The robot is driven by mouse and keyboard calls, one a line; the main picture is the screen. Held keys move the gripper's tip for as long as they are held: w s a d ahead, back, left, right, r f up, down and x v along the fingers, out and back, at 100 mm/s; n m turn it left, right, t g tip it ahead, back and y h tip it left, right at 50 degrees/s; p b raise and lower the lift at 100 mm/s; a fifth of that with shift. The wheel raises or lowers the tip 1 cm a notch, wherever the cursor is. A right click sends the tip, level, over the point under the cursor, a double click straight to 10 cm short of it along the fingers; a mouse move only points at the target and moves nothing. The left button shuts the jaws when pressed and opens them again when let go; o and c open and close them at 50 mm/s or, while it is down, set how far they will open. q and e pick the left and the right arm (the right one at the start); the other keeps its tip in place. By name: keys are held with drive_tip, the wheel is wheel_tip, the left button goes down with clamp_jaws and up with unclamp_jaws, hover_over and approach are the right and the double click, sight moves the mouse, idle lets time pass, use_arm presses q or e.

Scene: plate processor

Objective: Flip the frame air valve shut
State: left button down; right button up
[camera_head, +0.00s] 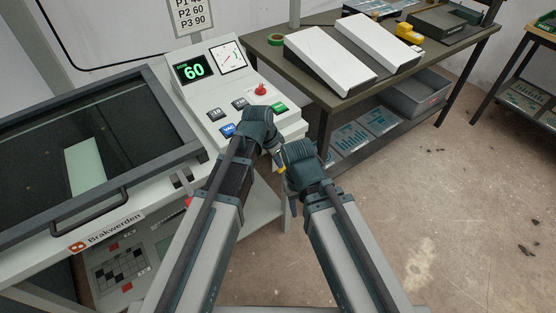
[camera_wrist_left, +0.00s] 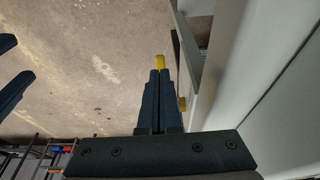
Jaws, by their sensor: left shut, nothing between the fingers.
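A small yellow lever (camera_wrist_left: 159,62), which looks like the frame air valve's handle, shows just beyond my left gripper's fingertips (camera_wrist_left: 159,72) in the left wrist view. The left fingers are shut together and hold nothing. I cannot tell whether they touch the lever. A bit of yellow (camera_head: 280,160) shows between my two wrists in the head view, mostly hidden. My left gripper (camera_head: 277,155) is beside the machine's right front corner, its fingers mostly hidden by the wrist. My right gripper's fingers (camera_wrist_left: 12,68) are spread apart at the left edge of the wrist view, empty.
The plate machine's console (camera_head: 215,90) shows 60 and has a red knob (camera_head: 261,90) and several buttons. A framed dark glass lid (camera_head: 130,125) is at the left. A dark table (camera_head: 282,63) with white wedge-shaped units stands behind.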

use_arm(q)
drive_tip(key=s+a+p+v, duration=0.1)
drive_tip(key=p+v, duration=0.9)
drive_tip(key=v, duration=0.2)
drive_tip(key=shift+a+p, duration=0.3)
drive_tip(key=shift+p, duration=0.05)
use_arm(e)
wheel_tip(320, 180, up, 11)
drive_tip(key=shift+a+r, duration=0.2)
drive_tip(key=shift+a, duration=0.25)
use_arm(q)
drive_tip(key=shift+s, duration=0.1)
use_arm(e)
drive_tip(key=shift+c, duration=0.2)
